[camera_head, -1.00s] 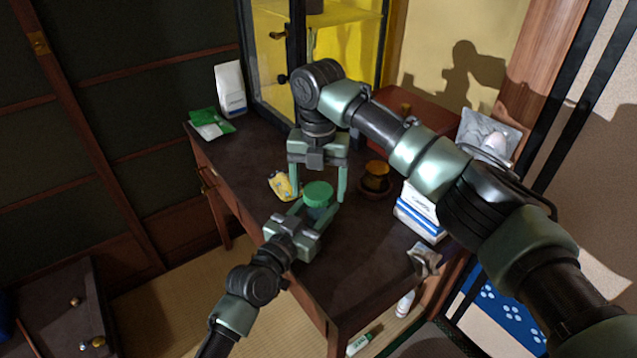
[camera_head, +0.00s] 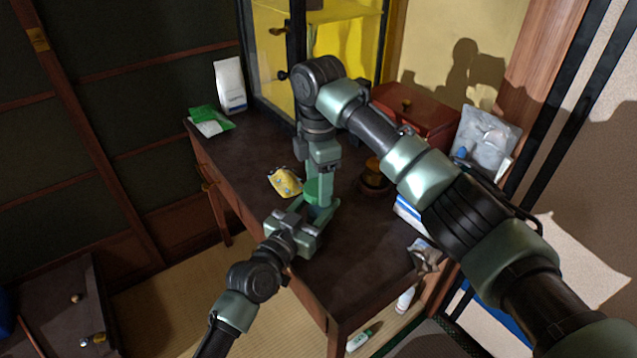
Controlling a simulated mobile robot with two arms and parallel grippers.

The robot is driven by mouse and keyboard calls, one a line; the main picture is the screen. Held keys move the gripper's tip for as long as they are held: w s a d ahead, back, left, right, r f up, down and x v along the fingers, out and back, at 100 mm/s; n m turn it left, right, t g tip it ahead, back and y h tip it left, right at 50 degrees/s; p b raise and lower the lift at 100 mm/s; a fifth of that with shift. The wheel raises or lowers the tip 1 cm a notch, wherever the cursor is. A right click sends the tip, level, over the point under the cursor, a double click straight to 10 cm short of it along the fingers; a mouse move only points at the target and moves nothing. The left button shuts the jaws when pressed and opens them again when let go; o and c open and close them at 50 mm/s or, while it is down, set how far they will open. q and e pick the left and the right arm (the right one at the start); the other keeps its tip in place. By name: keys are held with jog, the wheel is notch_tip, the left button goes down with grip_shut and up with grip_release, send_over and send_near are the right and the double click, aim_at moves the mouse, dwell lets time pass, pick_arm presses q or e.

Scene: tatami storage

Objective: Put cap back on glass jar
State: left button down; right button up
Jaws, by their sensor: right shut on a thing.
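The green cap (camera_head: 312,189) sits at the top of the glass jar (camera_head: 318,212), which stands near the front edge of the dark table. My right gripper (camera_head: 322,185) points down from above and is shut on the cap; its turned fingers hide part of it. Whether the cap is fully seated cannot be seen. My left gripper (camera_head: 318,213) reaches in from the front left, low beside the jar, with its fingers around the jar's body. The jar is mostly hidden between the fingers, so I cannot tell whether they press on it.
A yellow patterned item (camera_head: 285,182) lies close left of the jar. A round dark holder with an amber top (camera_head: 373,178) stands to the right. A white bag (camera_head: 230,87) and green packet (camera_head: 211,122) are at the back left. A red box (camera_head: 415,112) stands behind.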

jog(key=m, duration=0.5)
jog(key=shift+a, duration=0.1)
jog(key=m, duration=1)
jog(key=shift+m, duration=0.4)
jog(key=m, duration=0.5)
jog(key=shift+f, duration=0.1)
jog(key=m, duration=0.7)
jog(key=shift+m, duration=0.3)
jog(key=m, duration=0.4)
jog(key=shift+m, duration=0.4)
jog(key=o, duration=1.6)
